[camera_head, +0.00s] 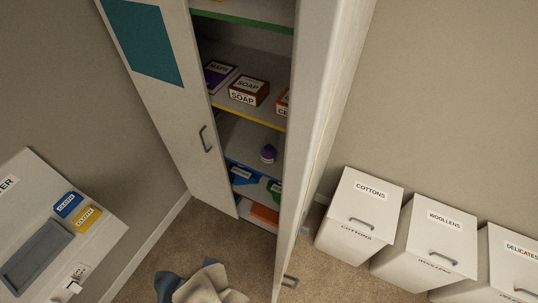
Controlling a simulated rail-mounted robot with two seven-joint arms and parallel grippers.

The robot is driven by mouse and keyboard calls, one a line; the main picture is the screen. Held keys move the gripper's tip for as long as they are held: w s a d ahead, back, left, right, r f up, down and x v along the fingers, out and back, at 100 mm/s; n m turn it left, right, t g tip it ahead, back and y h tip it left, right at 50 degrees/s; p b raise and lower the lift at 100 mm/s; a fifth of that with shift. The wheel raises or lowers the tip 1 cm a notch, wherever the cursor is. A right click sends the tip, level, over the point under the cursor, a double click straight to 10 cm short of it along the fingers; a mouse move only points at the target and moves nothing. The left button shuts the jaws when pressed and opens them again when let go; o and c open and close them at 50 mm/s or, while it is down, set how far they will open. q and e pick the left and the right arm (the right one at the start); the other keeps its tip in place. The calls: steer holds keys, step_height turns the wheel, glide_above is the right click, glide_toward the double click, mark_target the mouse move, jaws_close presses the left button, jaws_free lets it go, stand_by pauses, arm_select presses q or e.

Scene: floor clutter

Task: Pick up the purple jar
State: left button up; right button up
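A small purple jar (268,153) stands on a middle shelf of the tall pale cabinet (322,100), below the shelf with the yellow edge. It shows between the two cabinet doors, close to the right-hand one. The left cabinet door (160,85) stands open, with a teal panel at its top. Neither of my grippers shows in the head view.
A brown SOAP box (248,91) and a purple box (219,74) sit on the shelf above the jar. Blue and green labelled items lie below it. Crumpled cloth (207,285) lies on the floor. Bins labelled COTTONS (358,215) and WOOLLENS (425,248) stand right.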

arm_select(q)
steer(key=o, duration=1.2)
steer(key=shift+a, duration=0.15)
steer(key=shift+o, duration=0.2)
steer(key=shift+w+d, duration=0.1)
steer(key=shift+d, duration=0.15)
